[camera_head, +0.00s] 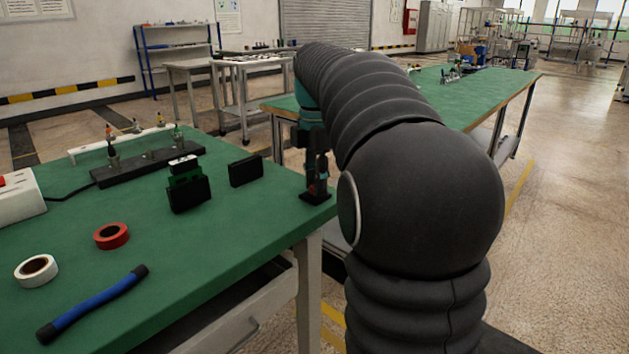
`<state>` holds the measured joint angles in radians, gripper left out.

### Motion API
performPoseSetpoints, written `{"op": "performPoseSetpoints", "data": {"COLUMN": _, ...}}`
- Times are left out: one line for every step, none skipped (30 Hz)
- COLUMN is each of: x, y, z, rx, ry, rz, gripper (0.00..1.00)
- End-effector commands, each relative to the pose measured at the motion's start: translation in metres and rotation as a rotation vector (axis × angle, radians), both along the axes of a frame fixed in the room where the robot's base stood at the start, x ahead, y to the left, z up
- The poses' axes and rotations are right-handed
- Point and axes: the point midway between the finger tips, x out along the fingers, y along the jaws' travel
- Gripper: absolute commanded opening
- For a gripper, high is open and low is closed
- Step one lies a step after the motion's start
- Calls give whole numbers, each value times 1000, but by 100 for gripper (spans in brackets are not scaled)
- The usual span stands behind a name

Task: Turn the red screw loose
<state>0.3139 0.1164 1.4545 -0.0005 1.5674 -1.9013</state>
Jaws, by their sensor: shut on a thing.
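My gripper (316,178) points down at the right edge of the green table, seen small and from behind my dark arm. Its fingers are shut on the red screw (313,197), of which only a small reddish patch shows low between them. The screw sits at a small black block (319,199) that rests on the table top near the corner. The fingers and the arm hide most of the screw, and its thread cannot be seen.
On the green table (225,237) lie a black box (245,170), a green-and-black connector part (188,190), a tool rack (147,162), red tape (111,236), white tape (36,270) and a blue-handled tool (92,303). Another green table (480,88) stands behind my arm. Open floor lies right.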

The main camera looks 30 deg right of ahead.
Motion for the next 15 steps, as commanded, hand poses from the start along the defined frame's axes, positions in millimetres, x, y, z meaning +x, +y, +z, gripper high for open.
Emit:
{"op": "performPoseSetpoints", "data": {"x": -2, "y": 3, "z": -1, "rx": 9, "ry": 7, "rz": 3, "gripper": 0}}
{"op": "performPoseSetpoints", "data": {"x": -2, "y": 3, "z": -1, "rx": 9, "ry": 7, "rz": 3, "gripper": 0}}
{"op": "performPoseSetpoints", "data": {"x": -2, "y": 3, "z": -1, "rx": 9, "ry": 7, "rz": 2, "gripper": 0}}
{"op": "performPoseSetpoints", "data": {"x": -2, "y": 3, "z": -1, "rx": 9, "ry": 7, "rz": 2, "gripper": 27}}
{"op": "performPoseSetpoints", "data": {"x": -2, "y": 3, "z": -1, "rx": 9, "ry": 7, "rz": 2, "gripper": 35}}
{"op": "performPoseSetpoints", "data": {"x": -2, "y": 3, "z": -1, "rx": 8, "ry": 7, "rz": 2, "gripper": 45}}
{"op": "performPoseSetpoints", "data": {"x": -2, "y": 3, "z": -1, "rx": 8, "ry": 7, "rz": 1, "gripper": 50}}
{"op": "performPoseSetpoints", "data": {"x": -2, "y": 2, "z": -1, "rx": 7, "ry": 6, "rz": 0, "gripper": 50}}
{"op": "performPoseSetpoints", "data": {"x": -2, "y": 1, "z": -1, "rx": 6, "ry": 6, "rz": -1, "gripper": 50}}
{"op": "performPoseSetpoints", "data": {"x": -2, "y": 1, "z": -1, "rx": 6, "ry": 6, "rz": -2, "gripper": 50}}
{"op": "performPoseSetpoints", "data": {"x": -2, "y": 0, "z": -1, "rx": 5, "ry": 5, "rz": -2, "gripper": 50}}
{"op": "performPoseSetpoints", "data": {"x": -2, "y": 0, "z": -1, "rx": 5, "ry": 5, "rz": -3, "gripper": 50}}
{"op": "performPoseSetpoints", "data": {"x": -1, "y": 0, "z": -1, "rx": 4, "ry": 5, "rz": -3, "gripper": 50}}
{"op": "performPoseSetpoints", "data": {"x": -1, "y": 0, "z": -1, "rx": 4, "ry": 4, "rz": -3, "gripper": 50}}
{"op": "performPoseSetpoints", "data": {"x": -1, "y": 0, "z": -1, "rx": 4, "ry": 4, "rz": -3, "gripper": 50}}
